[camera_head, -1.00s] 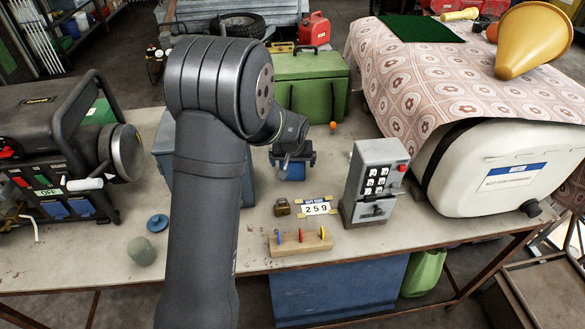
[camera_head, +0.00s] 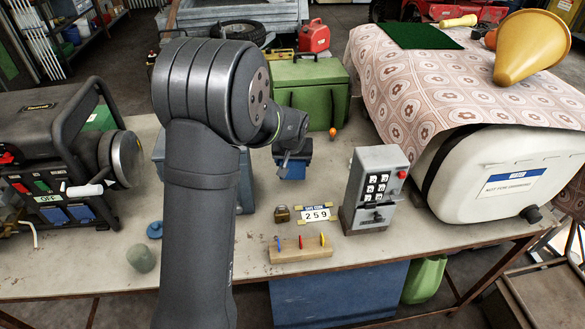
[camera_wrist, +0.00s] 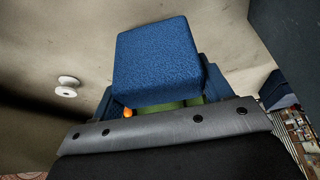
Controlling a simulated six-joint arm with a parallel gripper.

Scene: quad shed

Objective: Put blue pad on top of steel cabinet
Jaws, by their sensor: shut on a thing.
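My gripper (camera_head: 293,157) is shut on the blue pad (camera_head: 291,171) and holds it above the table, in front of the green case. In the wrist view the blue pad (camera_wrist: 155,60) fills the middle, between the two jaws. A blue-grey box (camera_head: 246,184), which looks like the steel cabinet, stands on the table to the left of the pad. My arm hides most of it, including most of its top. The pad is to the right of the box's visible edge and apart from it in the picture.
A green case (camera_head: 310,90) and orange ball (camera_head: 333,132) are behind. A generator (camera_head: 55,165) stands left.

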